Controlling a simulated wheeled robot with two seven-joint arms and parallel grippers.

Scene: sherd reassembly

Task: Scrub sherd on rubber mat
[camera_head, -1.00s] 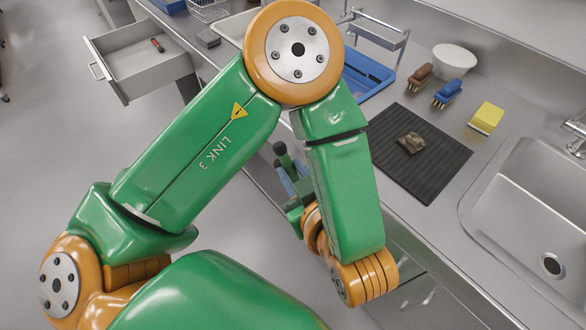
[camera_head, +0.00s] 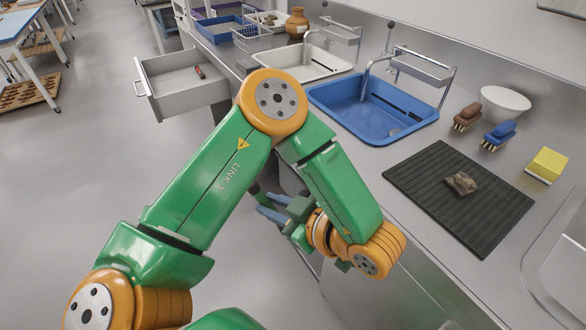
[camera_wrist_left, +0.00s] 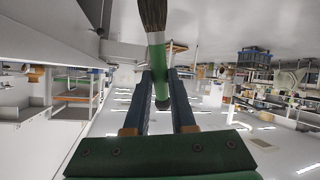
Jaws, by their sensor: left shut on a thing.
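The brown sherd (camera_head: 460,183) lies on the black ribbed rubber mat (camera_head: 420,185) on the steel counter. My left gripper (camera_head: 262,204) is in front of the counter, left of the mat and apart from it. In the left wrist view, my left gripper (camera_wrist_left: 160,84) is shut on a brush (camera_wrist_left: 154,40) with a green handle and dark bristles. In the head view the brush is mostly hidden by the gripper and arm. My right gripper is not in view.
An open drawer (camera_head: 180,85) juts out at left.

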